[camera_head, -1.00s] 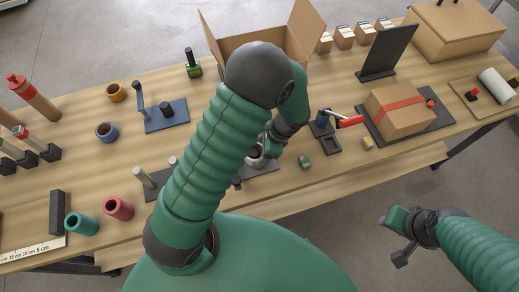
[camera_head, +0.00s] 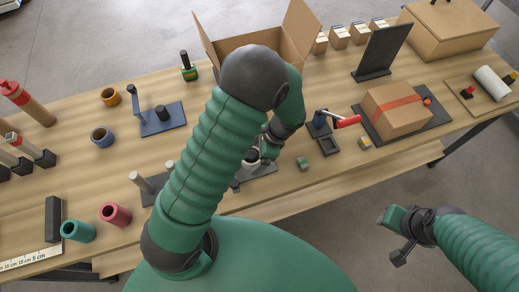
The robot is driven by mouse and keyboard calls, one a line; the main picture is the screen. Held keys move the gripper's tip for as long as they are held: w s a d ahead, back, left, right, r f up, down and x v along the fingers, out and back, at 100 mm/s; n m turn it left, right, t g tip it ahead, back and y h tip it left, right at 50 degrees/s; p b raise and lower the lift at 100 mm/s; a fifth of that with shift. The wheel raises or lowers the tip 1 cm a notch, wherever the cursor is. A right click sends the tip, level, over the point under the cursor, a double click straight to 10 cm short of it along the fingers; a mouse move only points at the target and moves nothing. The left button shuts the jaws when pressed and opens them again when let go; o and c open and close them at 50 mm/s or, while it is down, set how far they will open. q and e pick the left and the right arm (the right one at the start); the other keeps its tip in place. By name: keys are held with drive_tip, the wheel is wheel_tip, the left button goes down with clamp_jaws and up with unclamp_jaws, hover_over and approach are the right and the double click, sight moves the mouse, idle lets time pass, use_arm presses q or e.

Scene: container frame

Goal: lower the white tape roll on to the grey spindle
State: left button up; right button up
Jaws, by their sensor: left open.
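The white tape roll (camera_head: 252,155) shows only in part, as a pale ring with a dark middle, beside my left gripper (camera_head: 262,153). The gripper's fingers are mostly hidden by my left arm; it is open and close to the roll. A grey base plate (camera_head: 262,171) lies under this area. I cannot tell which is the spindle, or whether the roll sits around one. My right gripper (camera_head: 393,232) is off the table's front edge, apart from everything.
Pink (camera_head: 115,214) and teal (camera_head: 78,231) cups stand at the front left. An open cardboard box (camera_head: 255,38) stands behind my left arm. A red-handled clamp (camera_head: 338,121) and a small green block (camera_head: 303,164) are to the right of the gripper.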

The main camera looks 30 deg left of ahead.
use_arm(q)
drive_tip(key=v, duration=1.6)
drive_tip(key=shift+r, duration=0.3)
drive_tip(key=shift+d, duration=0.1)
